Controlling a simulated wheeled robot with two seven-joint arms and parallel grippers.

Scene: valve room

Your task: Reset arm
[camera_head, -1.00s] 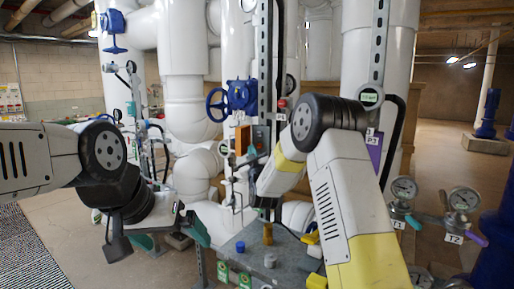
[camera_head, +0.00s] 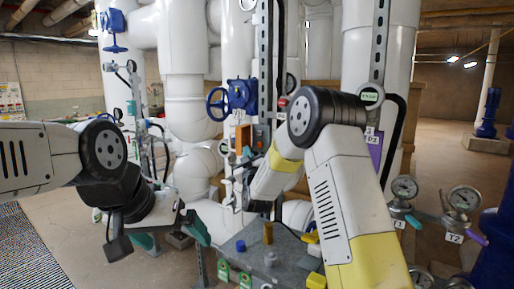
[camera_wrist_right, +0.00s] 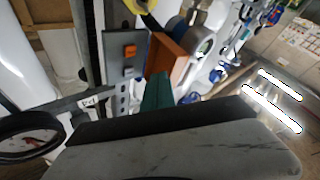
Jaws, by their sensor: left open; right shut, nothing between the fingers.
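My left arm comes in from the left in the head view. Its gripper (camera_head: 172,236) points down with its teal fingers apart and nothing between them, above the floor left of the grey bench. My right arm (camera_head: 335,190) stands bent in front of the pipes. Its gripper (camera_head: 247,153) is mostly hidden behind its own wrist, with only a bit of teal showing beside the pipe fittings. In the right wrist view, the teal fingers (camera_wrist_right: 157,92) are together and empty, close to an orange-brown plate (camera_wrist_right: 166,56); I cannot tell if they touch.
A grey bench (camera_head: 285,272) with small blocks stands below my right arm. A blue handwheel valve (camera_head: 218,104) is on the white pipes behind. Gauges (camera_head: 404,187) hang at right, beside my right arm. Open floor (camera_head: 45,210) lies at left.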

